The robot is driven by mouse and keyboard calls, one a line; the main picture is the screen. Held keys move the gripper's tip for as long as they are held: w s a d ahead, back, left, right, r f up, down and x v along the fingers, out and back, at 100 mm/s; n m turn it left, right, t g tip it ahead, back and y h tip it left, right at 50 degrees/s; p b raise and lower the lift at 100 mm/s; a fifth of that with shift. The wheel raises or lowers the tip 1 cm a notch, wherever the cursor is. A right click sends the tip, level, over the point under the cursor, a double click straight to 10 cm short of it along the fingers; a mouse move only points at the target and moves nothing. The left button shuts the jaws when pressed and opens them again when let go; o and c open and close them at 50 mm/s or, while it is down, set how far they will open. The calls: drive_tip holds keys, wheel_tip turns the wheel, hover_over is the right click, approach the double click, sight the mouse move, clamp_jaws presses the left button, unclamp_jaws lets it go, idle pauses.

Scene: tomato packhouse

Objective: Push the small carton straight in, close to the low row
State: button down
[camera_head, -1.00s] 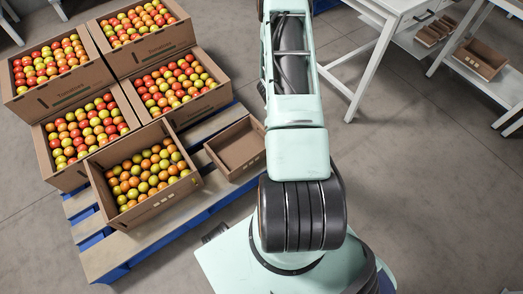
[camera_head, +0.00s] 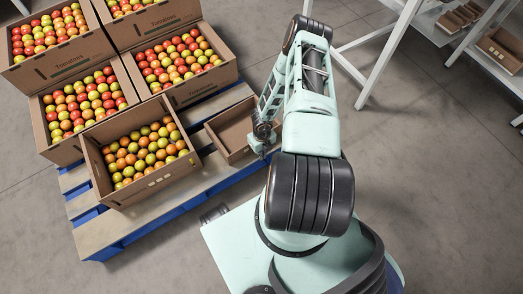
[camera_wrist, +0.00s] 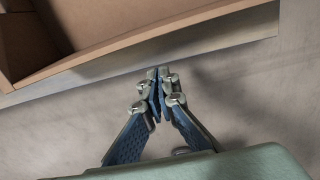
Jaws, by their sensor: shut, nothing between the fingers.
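The small carton (camera_head: 235,131) is a shallow, open, empty brown box on the pallet, right of the tomato cartons. A narrow gap shows between it and the front tomato carton (camera_head: 150,190). My gripper (camera_head: 262,151) is low at the small carton's right side, partly hidden by my arm. In the wrist view, my gripper (camera_wrist: 160,73) is shut and empty, its fingertips just outside the carton wall (camera_wrist: 130,30). I cannot tell whether they touch it. Which cartons form the low row is not clear.
The wooden pallet (camera_head: 100,228) with blue supports carries several cartons full of red, orange and green tomatoes. White tables (camera_head: 385,55) stand at the back right, with small trays (camera_head: 500,48) on a shelf. The concrete floor at the right is clear.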

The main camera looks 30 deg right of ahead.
drive_tip(key=shift+w+f+b, duration=0.3)
drive_tip(key=shift+w+f, duration=0.35)
drive_tip(key=shift+f, duration=0.05)
drive_tip(key=shift+w+r+b, duration=0.1)
drive_tip(key=shift+w+b, duration=0.4)
drive_tip(key=shift+w, duration=0.85)
